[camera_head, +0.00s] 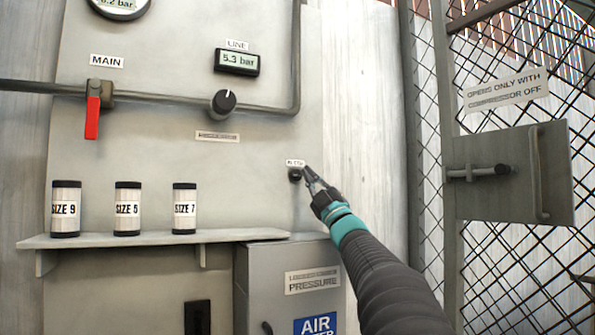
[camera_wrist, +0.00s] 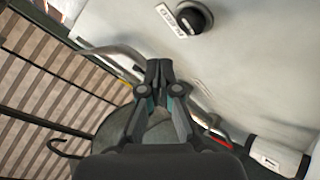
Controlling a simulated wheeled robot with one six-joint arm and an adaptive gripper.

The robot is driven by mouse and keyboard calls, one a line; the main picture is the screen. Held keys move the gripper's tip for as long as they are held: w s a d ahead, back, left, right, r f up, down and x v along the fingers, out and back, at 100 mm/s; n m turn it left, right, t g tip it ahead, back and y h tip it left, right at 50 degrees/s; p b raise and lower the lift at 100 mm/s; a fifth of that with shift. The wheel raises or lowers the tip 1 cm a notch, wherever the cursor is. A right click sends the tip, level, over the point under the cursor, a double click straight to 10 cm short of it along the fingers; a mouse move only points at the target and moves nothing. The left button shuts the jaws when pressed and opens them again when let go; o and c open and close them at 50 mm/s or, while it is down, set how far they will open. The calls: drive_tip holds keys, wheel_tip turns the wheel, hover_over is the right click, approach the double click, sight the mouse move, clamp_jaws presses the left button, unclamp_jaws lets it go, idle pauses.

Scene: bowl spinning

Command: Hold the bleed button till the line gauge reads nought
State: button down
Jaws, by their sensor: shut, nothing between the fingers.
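The line gauge (camera_head: 237,62) is a small black-framed display on the grey panel and reads 5.3 bar in the head view. The bleed button (camera_head: 294,176) is a small black knob low on the panel's right side, under a small label. It also shows in the wrist view (camera_wrist: 196,17) beside a label reading BLEED. My gripper (camera_head: 307,173) is just right of the button in the head view. In the wrist view my gripper (camera_wrist: 158,70) is shut and empty, its tips visibly apart from the button. Contact cannot be seen.
A red-handled MAIN valve (camera_head: 93,112), a black knob (camera_head: 222,102) and a round gauge (camera_head: 120,5), cut off at the top, are on the panel. Three labelled cans stand on a shelf (camera_head: 150,238). A mesh gate (camera_head: 480,180) with a latch is at right.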

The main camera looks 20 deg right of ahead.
sight(297, 175)
drive_tip(key=shift+w+p, duration=0.35)
drive_tip(key=shift+w, duration=1.2)
drive_tip(key=shift+w+a, duration=0.1)
drive_tip(key=shift+w, duration=0.05)
drive_tip(key=shift+w, duration=0.25)
